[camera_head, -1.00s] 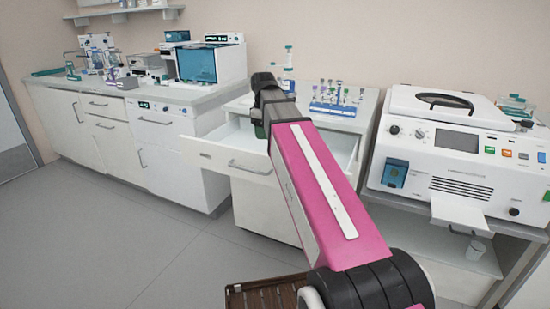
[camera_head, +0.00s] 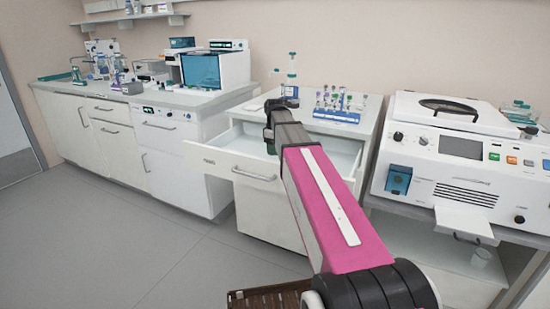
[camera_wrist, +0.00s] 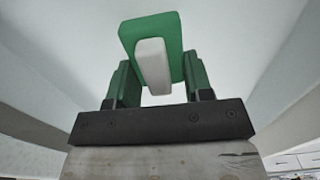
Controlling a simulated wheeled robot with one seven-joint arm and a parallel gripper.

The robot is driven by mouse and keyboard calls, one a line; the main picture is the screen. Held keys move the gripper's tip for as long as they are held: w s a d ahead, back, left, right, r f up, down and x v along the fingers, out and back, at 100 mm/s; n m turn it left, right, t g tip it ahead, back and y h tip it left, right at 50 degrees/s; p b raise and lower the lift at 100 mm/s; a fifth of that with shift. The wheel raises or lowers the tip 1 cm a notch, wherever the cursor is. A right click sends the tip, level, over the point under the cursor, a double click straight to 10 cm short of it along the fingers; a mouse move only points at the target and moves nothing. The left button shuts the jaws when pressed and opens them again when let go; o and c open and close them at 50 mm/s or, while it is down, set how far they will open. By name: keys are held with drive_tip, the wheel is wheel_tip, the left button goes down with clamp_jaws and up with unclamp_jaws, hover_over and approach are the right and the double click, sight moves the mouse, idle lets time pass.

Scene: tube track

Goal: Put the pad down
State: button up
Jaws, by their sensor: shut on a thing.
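A green pad with a pale grey block on its face (camera_wrist: 172,32) is held between the green fingers of my gripper (camera_wrist: 158,80) in the wrist view. The fingers are shut on it from both sides. Pale walls and a pale surface lie beyond it. In the head view my gripper (camera_head: 270,138) points down at the open white drawer (camera_head: 225,157), over its left-middle part. The pad is mostly hidden there by my arm, and I cannot tell whether it touches the drawer's floor.
A rack of tubes (camera_head: 338,105) and a blue-labelled bottle (camera_head: 290,80) stand on the counter behind the drawer. A large white machine (camera_head: 460,150) is at the right. A screened device (camera_head: 205,70) stands on the left counter. The floor at left is clear.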

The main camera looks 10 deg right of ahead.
drive_tip(key=shift+w+d+f, duration=0.15)
drive_tip(key=shift+w+f, duration=0.15)
drive_tip(key=shift+f, duration=1.95)
drive_tip(key=o, duration=0.8)
drive_tip(key=shift+f, duration=0.1)
drive_tip(key=shift+o, duration=0.2)
wheel_tip(320, 180, up, 12)
drive_tip(key=shift+r, duration=0.15)
